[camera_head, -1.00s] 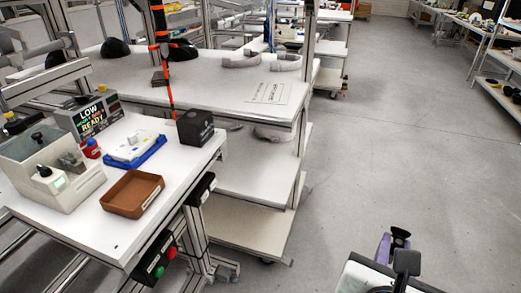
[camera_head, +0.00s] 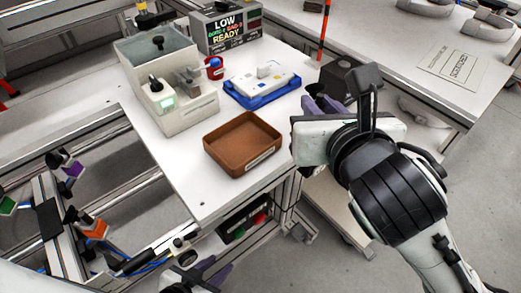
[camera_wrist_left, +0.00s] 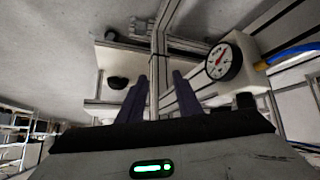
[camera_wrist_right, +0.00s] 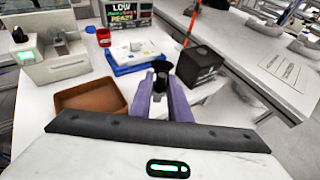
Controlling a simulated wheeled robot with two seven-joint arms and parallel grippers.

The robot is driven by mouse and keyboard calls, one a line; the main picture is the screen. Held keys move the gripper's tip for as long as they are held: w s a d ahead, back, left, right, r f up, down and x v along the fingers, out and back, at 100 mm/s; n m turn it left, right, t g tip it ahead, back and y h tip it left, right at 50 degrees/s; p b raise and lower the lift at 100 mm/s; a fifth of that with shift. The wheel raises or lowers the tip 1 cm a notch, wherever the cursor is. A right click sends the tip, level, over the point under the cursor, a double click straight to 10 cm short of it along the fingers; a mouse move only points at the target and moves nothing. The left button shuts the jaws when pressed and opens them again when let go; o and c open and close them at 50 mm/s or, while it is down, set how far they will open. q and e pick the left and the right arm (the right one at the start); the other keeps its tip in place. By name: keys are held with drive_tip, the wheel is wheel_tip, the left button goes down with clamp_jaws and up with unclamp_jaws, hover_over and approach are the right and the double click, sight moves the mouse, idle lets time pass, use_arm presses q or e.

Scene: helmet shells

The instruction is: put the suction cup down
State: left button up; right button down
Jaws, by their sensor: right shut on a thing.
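The suction cup (camera_wrist_right: 161,72), small and black, sits between the purple fingertips of my right gripper (camera_wrist_right: 161,96) in the right wrist view. That gripper is shut on the cup. My left gripper (camera_wrist_left: 158,98) shows two purple fingers with a gap and nothing between them. In the head view the left gripper (camera_head: 200,270) is low at the bottom edge, partly cut off, away from the tabletop.
A brown tray (camera_head: 217,152) stands empty near the table's front right. Behind it are a blue tray (camera_head: 248,98) with a white part, a red cup (camera_head: 213,70), a grey machine (camera_head: 180,115) and a display (camera_head: 228,30). A black box (camera_wrist_right: 198,62) stands close beyond the right gripper.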

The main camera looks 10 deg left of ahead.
drive_tip(key=s+a+r+n+g+y+b, duration=0.1)
drive_tip(key=s+a+r+n+g+y, duration=0.1)
drive_tip(key=a+n+y, duration=0.35)
drive_tip(key=n+g+y+b, duration=0.2)
drive_tip(key=g, duration=0.1)
hover_over(237, 160)
wheel_tip(237, 160, down, 3)
drive_tip(key=shift+r, duration=0.2)
drive_tip(key=shift+h, duration=0.25)
drive_tip(key=shift+f+b, duration=0.5)
drive_tip(key=shift+f, duration=2)
drive_tip(key=shift+f, duration=0.2)
drive_tip(key=c, duration=1.9)
unclamp_jaws()
drive_tip(key=shift+c, duration=0.2)
